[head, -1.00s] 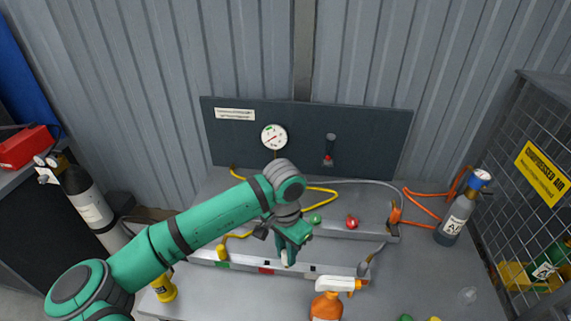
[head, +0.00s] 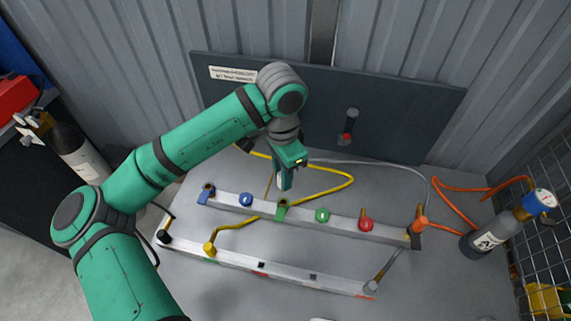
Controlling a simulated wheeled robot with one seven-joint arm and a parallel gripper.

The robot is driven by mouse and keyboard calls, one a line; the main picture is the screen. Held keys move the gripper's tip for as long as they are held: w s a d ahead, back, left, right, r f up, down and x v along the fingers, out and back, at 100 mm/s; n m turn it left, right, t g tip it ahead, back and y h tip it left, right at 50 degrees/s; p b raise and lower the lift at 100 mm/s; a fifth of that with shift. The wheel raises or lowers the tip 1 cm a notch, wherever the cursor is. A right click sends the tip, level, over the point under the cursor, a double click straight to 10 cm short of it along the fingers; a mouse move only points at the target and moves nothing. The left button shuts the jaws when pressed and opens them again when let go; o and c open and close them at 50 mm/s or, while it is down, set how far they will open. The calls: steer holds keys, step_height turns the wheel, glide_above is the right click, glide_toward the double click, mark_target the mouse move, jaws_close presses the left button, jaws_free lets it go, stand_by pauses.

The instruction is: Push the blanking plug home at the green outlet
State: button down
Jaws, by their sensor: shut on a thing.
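The green outlet (head: 282,207) is a green-collared fitting on the rear grey rail (head: 300,214). My gripper (head: 284,184) is directly behind and above it in the head view, pointing down, with its fingertips a little above the collar in the picture. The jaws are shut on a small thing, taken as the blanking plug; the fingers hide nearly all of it. Whether it touches the outlet cannot be told from this angle.
On the rear rail are a blue fitting (head: 207,193), a blue knob (head: 246,200), a green knob (head: 322,215), a red knob (head: 366,223) and an orange fitting (head: 419,224). A front rail (head: 285,271) holds a yellow hose end (head: 210,248). A grey cylinder (head: 487,240) stands right.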

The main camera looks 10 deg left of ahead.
steer(key=shift+s+f, duration=0.1)
steer(key=shift+f, duration=1.85)
steer(key=shift+f, duration=2.25)
stand_by(1.3)
steer(key=c, duration=1.5)
jaws_free()
steer(key=shift+o, duration=0.2)
steer(key=shift+r, duration=0.1)
step_height(320, 180, up, 11)
steer(key=shift+f, duration=0.2)
